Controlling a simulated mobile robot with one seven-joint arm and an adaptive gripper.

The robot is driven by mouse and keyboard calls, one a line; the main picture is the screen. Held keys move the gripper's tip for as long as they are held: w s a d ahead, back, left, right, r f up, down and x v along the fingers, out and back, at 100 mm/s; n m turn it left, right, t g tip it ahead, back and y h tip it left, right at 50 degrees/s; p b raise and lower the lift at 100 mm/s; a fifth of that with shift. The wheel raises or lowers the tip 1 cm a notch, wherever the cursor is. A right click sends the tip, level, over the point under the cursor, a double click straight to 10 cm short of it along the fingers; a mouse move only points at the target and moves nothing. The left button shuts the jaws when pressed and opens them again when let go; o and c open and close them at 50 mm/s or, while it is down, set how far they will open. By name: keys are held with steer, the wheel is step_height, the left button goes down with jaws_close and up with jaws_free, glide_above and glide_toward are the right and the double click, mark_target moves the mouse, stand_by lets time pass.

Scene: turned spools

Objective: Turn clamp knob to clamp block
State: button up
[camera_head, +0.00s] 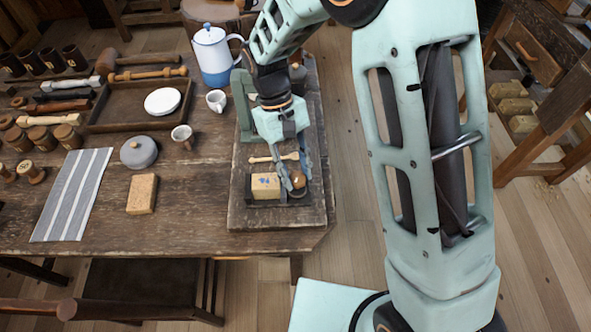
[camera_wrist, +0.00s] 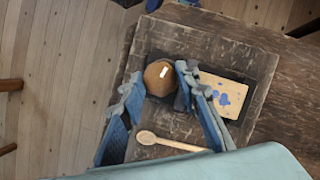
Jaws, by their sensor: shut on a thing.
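The clamp knob (camera_head: 298,181) is a round brown wooden knob at the right end of a small dark clamp (camera_head: 262,203) on the wooden board. In the wrist view the knob (camera_wrist: 159,80) carries a small white mark on its top. My gripper (camera_head: 297,177) points down with its blue-grey fingers on both sides of the knob, shut on it; the fingertips (camera_wrist: 158,77) also show in the wrist view. The pale block (camera_head: 265,187) with blue spots sits in the clamp, left of the knob. It also shows in the wrist view (camera_wrist: 228,96). I cannot tell whether the clamp's jaw touches it.
A wooden spoon (camera_head: 268,159) lies just behind the clamp. The board ends near the table's right edge.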

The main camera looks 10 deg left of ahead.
steer(key=shift+m, duration=0.4)
steer(key=o, duration=0.9)
steer(key=shift+c, duration=0.2)
steer(key=v, duration=1.2)
steer(key=shift+d, duration=0.15)
